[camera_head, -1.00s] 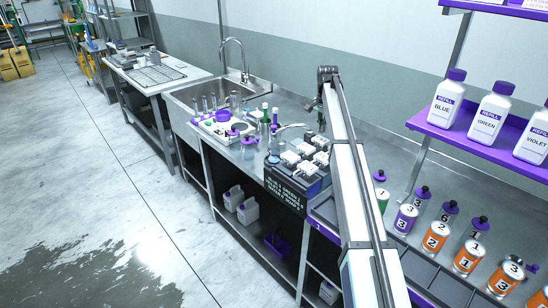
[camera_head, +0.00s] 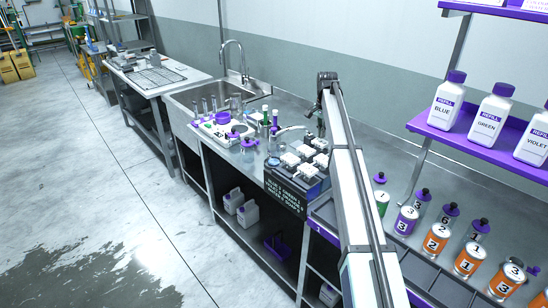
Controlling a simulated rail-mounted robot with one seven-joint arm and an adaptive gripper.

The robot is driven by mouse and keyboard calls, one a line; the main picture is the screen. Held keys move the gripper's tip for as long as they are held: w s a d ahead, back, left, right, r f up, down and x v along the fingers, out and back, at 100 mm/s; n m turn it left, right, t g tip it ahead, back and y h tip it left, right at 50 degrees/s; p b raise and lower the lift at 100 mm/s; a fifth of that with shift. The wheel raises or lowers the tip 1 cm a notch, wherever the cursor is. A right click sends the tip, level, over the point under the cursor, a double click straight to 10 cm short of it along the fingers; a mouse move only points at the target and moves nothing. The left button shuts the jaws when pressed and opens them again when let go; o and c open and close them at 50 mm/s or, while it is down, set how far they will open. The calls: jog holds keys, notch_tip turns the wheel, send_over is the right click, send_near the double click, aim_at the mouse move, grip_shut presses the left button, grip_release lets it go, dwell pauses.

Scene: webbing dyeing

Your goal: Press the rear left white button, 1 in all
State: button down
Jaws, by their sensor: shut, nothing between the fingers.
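Several white buttons (camera_head: 304,151) sit in rows on top of a dark box (camera_head: 312,187) on the steel counter. They are small here, and I cannot tell for sure which is the rear left one. A dark sign with pale lettering is on the front of the box. My gripper (camera_head: 311,114) is shut and empty, pointing down at the end of my arm, behind and above the box. It looks apart from the buttons. My arm hides part of the box's right side.
A sink (camera_head: 200,97) with a tall faucet is behind. A white tray (camera_head: 217,133) with purple-topped items stands left of the box. Numbered bottles (camera_head: 436,237) stand at the right, below a purple shelf (camera_head: 480,146) with refill bottles.

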aim_at(321, 142)
jog(key=shift+f, duration=0.15)
dwell(0.6)
jog(key=shift+f+b, duration=0.35)
jog(key=shift+f, duration=1.3)
jog(key=shift+r, duration=0.1)
jog(key=shift+r+p, duration=0.95)
jog(key=shift+r, duration=0.7)
jog(key=shift+r, duration=0.15)
notch_tip(321, 142, up, 6)
jog(key=p, duration=0.3)
